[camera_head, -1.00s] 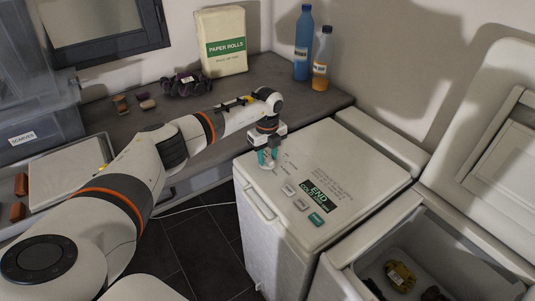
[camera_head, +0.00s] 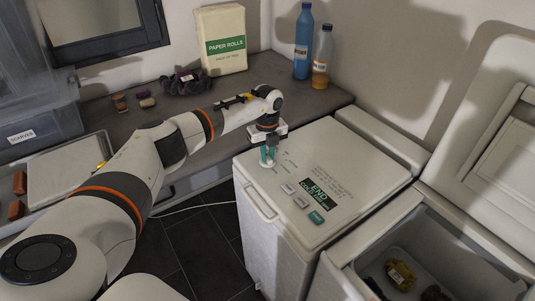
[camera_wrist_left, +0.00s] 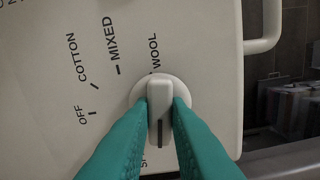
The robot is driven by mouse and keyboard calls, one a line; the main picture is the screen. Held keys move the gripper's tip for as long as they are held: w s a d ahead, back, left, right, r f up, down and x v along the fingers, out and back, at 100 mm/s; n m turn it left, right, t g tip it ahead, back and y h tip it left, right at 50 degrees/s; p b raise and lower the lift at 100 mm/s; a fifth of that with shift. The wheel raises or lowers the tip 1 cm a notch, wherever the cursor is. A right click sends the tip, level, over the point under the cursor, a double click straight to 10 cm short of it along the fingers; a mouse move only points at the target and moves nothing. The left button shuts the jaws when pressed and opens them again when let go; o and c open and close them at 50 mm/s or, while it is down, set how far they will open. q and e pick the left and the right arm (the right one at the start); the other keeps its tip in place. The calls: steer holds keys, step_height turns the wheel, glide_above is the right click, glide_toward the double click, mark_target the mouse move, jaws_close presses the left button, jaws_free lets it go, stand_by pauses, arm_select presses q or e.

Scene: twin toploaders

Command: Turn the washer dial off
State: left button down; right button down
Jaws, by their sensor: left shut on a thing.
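The washer (camera_head: 345,165) is the white machine with a closed top; its panel carries printed labels and a display reading END. The dial (camera_wrist_left: 159,90) is a round white knob with a raised bar, at the panel's far left corner in the head view. My left gripper (camera_head: 268,158) points down over it. In the left wrist view, the teal fingers (camera_wrist_left: 160,115) are shut on the bar from both sides. A dark line marks the bar's lower end there. OFF, COTTON and MIXED lie to the dial's left, and WOOL above it. My right gripper is not in view.
A second machine (camera_head: 345,280) stands open on the right with items in its tub. Several buttons (camera_head: 301,202) lie near the dial.

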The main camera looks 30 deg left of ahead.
arm_select(q)
steer(key=m+b, duration=0.1)
steer(key=m, duration=0.3)
steer(key=shift+m, duration=0.3)
steer(key=m+b, duration=0.1)
steer(key=m, duration=0.2)
steer(key=shift+m+b, duration=0.3)
steer(key=m+b, duration=0.1)
steer(key=m, duration=0.3)
steer(key=shift+m+b, duration=0.5)
steer(key=shift+m, duration=1.3)
steer(key=c, duration=1.4)
jaws_free()
